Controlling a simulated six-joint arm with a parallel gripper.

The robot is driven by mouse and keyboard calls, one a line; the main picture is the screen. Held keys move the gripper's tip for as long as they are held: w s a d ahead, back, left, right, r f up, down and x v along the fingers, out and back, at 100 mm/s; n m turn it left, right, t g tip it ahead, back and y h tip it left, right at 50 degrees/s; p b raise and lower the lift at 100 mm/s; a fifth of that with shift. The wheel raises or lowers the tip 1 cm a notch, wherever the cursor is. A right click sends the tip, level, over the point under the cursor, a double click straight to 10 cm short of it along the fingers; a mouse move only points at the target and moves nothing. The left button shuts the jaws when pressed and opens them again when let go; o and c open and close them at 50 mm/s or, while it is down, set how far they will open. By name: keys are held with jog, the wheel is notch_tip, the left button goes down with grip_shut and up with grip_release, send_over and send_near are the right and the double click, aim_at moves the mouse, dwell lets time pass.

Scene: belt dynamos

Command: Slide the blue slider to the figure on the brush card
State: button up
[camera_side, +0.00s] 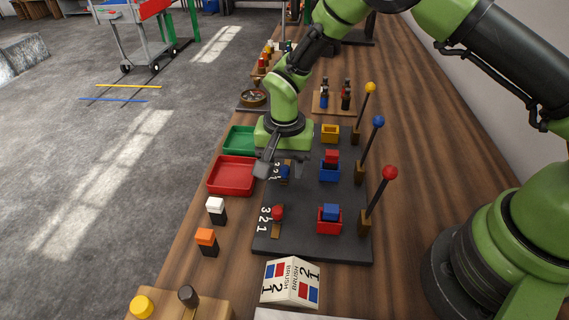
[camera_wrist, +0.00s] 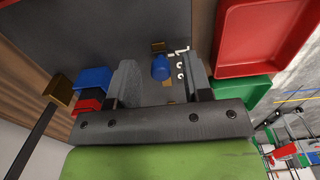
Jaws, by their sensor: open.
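The blue slider (camera_side: 285,172) is a round blue knob on a short track on the dark board (camera_side: 340,190). In the wrist view the blue slider (camera_wrist: 160,67) stands between the two fingers, with white figures (camera_wrist: 181,64) on its right; it looks level with about the middle one. My gripper (camera_side: 283,170) is open over the slider, pointing down; in the wrist view my gripper (camera_wrist: 160,83) has a gap on both sides of the knob. The brush card (camera_side: 290,284) is a folded white tent with figures 1 and 2 and red and blue squares; the pairing is hard to tell.
A red slider (camera_side: 278,212) sits beside figures 3, 2, 1. Red (camera_side: 232,176) and green (camera_side: 240,139) trays lie left of the board. Levers with red (camera_side: 390,172), blue (camera_side: 378,121) and yellow (camera_side: 370,88) balls stand at right. Blocks sit in small holders on the board.

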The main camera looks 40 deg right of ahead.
notch_tip(320, 180, up, 10)
dwell(0.4)
notch_tip(320, 180, up, 9)
jog(key=n+t+y, duration=0.1)
jog(key=t, duration=0.1)
send_over(284, 169)
jog(key=s+d, duration=0.3)
jog(key=s+d+r+n+t, duration=0.2)
jog(key=s+d+r+t, duration=0.15)
jog(key=s+r, duration=0.55)
jog(key=s+d+n+t+y, duration=0.1)
jog(key=s+n, duration=0.1)
jog(key=s, duration=0.7)
jog(key=shift+d+t, duration=0.25)
jog(key=shift+t, duration=0.1)
jog(key=shift+o, duration=0.2)
jog(key=shift+f, duration=0.1)
